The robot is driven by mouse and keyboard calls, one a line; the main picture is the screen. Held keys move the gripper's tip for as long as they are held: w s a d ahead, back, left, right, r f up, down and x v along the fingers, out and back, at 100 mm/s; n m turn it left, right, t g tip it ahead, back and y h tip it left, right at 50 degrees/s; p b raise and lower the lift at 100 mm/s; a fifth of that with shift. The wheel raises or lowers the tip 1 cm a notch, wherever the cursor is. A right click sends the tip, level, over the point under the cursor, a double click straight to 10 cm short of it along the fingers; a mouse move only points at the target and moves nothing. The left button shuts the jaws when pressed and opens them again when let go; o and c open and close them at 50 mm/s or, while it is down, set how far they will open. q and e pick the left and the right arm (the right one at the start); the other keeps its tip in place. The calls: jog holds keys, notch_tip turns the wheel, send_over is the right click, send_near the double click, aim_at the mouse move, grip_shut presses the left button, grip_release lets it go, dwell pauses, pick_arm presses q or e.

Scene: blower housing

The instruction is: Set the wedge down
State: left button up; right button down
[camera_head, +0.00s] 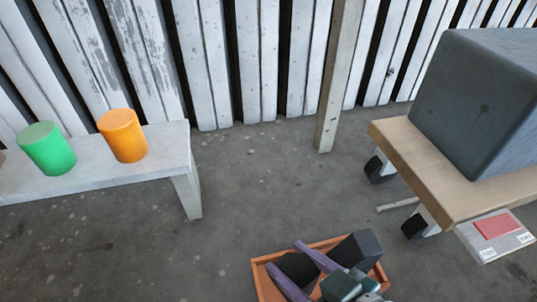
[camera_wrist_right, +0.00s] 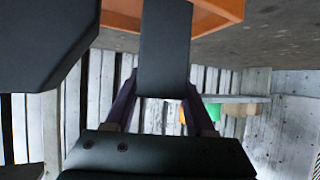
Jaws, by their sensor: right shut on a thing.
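The wedge (camera_head: 298,268) is a dark grey piece held between the purple fingers of my right gripper (camera_head: 283,254), over the orange tray (camera_head: 257,277) at the bottom of the head view. In the right wrist view the wedge (camera_wrist_right: 165,50) stands between the two fingers (camera_wrist_right: 160,98) and overlaps the tray's orange wall (camera_wrist_right: 125,14). I cannot tell whether it touches the tray. My right gripper is shut on it. My left gripper is not in view.
Another dark grey block (camera_head: 357,248) is at the tray's right side. A grey bench (camera_head: 90,173) carries a green cylinder (camera_head: 47,148) and an orange cylinder (camera_head: 123,135). A wheeled cart (camera_head: 440,200) bears a large dark box (camera_head: 475,100).

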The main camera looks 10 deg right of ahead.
jog(key=shift+c, duration=1.2)
grip_release()
jog(key=shift+r, duration=0.15)
jog(key=p+v, duration=0.8)
jog(key=v, duration=0.4)
jog(key=w+d+r+m+g+h, duration=0.2)
jog(key=w+d+r+g+h, duration=0.1)
jog(key=w+r+h, duration=0.15)
jog(key=s+d+r+m+g, duration=0.1)
jog(key=s+d+r+g, duration=0.1)
jog(key=s+r+g, duration=0.2)
jog(key=v, duration=0.7)
jog(key=shift+s, duration=0.4)
